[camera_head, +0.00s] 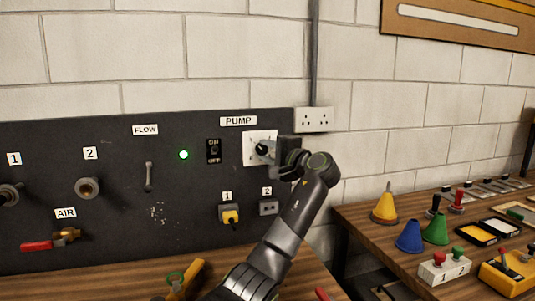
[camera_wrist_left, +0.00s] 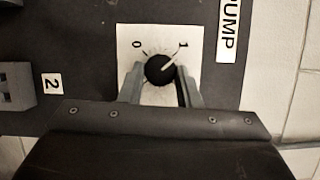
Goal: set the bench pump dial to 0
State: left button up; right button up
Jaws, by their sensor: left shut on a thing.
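The pump dial (camera_head: 261,148) is a black round knob on a white plate (camera_head: 250,158) under the PUMP label on the dark panel. In the left wrist view the dial (camera_wrist_left: 159,70) has a white pointer line aimed up and right, toward the 1 mark; the 0 mark is at the upper left. My left gripper (camera_wrist_left: 160,76) is shut on the dial, one finger on each side. In the head view my left gripper (camera_head: 272,149) reaches the plate from the right and hides part of it. My right gripper is not in view.
An ON/OFF switch (camera_head: 214,151) and a lit green lamp (camera_head: 183,154) sit left of the dial. Sockets 1 (camera_head: 229,214) and 2 (camera_head: 268,207) are below. A wall outlet (camera_head: 313,119) is to the right. Coloured cones (camera_head: 410,237) stand on the right bench.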

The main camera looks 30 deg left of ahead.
pick_arm(q)
jog(key=n+h, duration=0.1)
jog(key=n, duration=0.1)
jog(key=n+h, duration=0.1)
jog(key=n, duration=0.2)
jog(key=shift+a+r+n+h+p, duration=0.1)
jog(key=shift+r+n+h+p, duration=0.2)
jog(key=shift+r, duration=0.1)
jog(key=n, duration=0.1)
jog(key=n+h, duration=0.1)
jog(key=n, duration=0.1)
jog(key=shift+s+a+r+t+h, duration=0.1)
jog(key=shift+s+t+h, duration=0.1)
jog(key=shift+t+h, duration=0.15)
jog(key=shift+n+t+h+b, duration=0.35)
jog(key=shift+n+t+h, duration=0.15)
jog(key=shift+n, duration=0.6)
jog(key=n, duration=0.1)
jog(key=n+t+h+b, duration=0.1)
jog(key=shift+s+a+n+h, duration=0.2)
jog(key=shift+n+h, duration=0.05)
jog(key=shift+n, duration=0.15)
jog(key=shift+r+n+t+b, duration=0.1)
jog(key=shift+n+t+b, duration=0.2)
jog(key=shift+t, duration=0.05)
jog(key=o, duration=1)
